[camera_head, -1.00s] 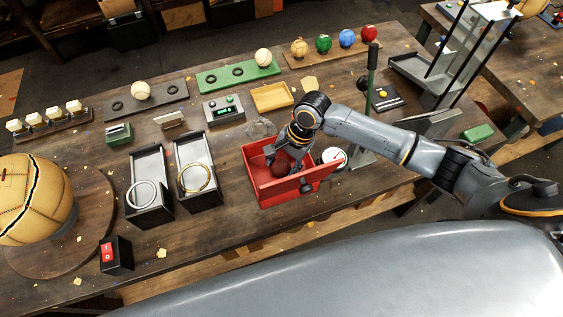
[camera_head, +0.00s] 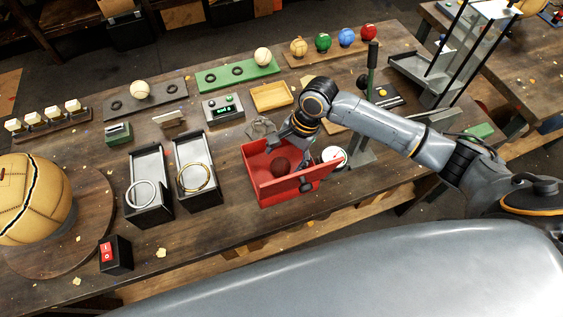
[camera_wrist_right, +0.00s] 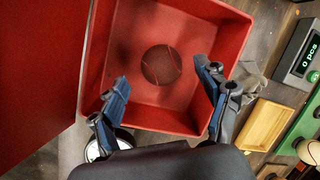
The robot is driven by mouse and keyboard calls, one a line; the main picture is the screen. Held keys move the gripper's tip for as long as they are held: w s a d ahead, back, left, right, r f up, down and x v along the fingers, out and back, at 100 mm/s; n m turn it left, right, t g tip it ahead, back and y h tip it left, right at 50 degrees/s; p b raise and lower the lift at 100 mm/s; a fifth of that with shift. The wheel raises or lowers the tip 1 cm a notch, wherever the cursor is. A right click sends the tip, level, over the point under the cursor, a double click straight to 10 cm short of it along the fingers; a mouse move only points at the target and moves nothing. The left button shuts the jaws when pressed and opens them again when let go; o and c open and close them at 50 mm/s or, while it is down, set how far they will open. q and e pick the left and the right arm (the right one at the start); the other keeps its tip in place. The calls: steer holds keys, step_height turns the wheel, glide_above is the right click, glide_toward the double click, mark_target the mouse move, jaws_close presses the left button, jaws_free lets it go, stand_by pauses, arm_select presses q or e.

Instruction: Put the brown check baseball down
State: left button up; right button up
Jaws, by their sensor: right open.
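The brown baseball (camera_head: 281,167), dark reddish brown with pale seams, rests inside the red box (camera_head: 262,188). In the right wrist view the ball (camera_wrist_right: 161,65) lies on the floor of the red box (camera_wrist_right: 206,22), away from its walls. My right gripper (camera_head: 289,140) is above the box, toward its back side. In the right wrist view the gripper (camera_wrist_right: 161,76) is open, with its fingers wide apart and the ball visible between them, held by neither. A check pattern on the ball is too small to tell. My left gripper is not in view.
Two dark trays with rings (camera_head: 150,200) stand left of the box.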

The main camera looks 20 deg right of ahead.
steer(key=v, duration=0.8)
steer(key=shift+r, duration=0.3)
